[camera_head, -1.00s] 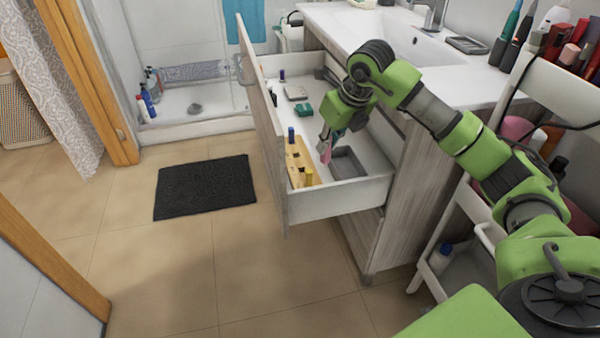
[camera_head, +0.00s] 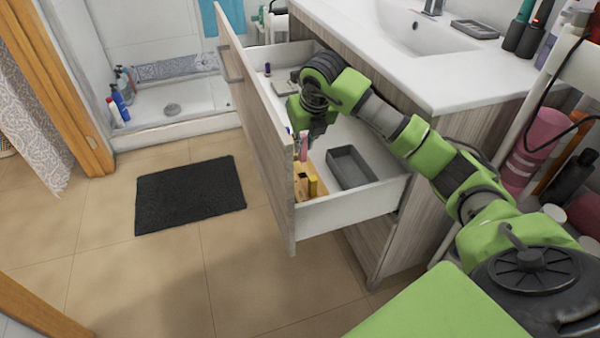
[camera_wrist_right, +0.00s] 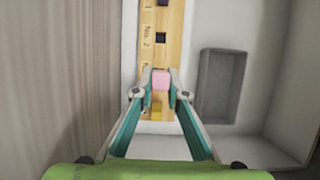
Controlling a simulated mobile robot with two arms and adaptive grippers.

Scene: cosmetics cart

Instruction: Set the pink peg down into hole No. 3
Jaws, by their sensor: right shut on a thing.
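My right gripper (camera_head: 303,134) is shut on the pink peg (camera_head: 303,150) and holds it over the wooden hole board (camera_head: 299,179) in the open drawer. In the right wrist view the peg (camera_wrist_right: 160,80) sits between the fingertips (camera_wrist_right: 161,88), in line with the board (camera_wrist_right: 175,20). A square hole (camera_wrist_right: 161,38) beside the label No. 2 shows ahead of it. The label nearer the peg is partly cut off, and the hole under the peg is hidden. A yellow peg (camera_head: 313,187) stands at the board's near end. My left gripper is not in view.
A grey tray (camera_head: 350,168) lies right of the board in the drawer (camera_head: 350,203). The drawer's tall front panel (camera_head: 255,115) stands close on the left. Small items lie farther back. The sink counter (camera_head: 440,75) rises on the right.

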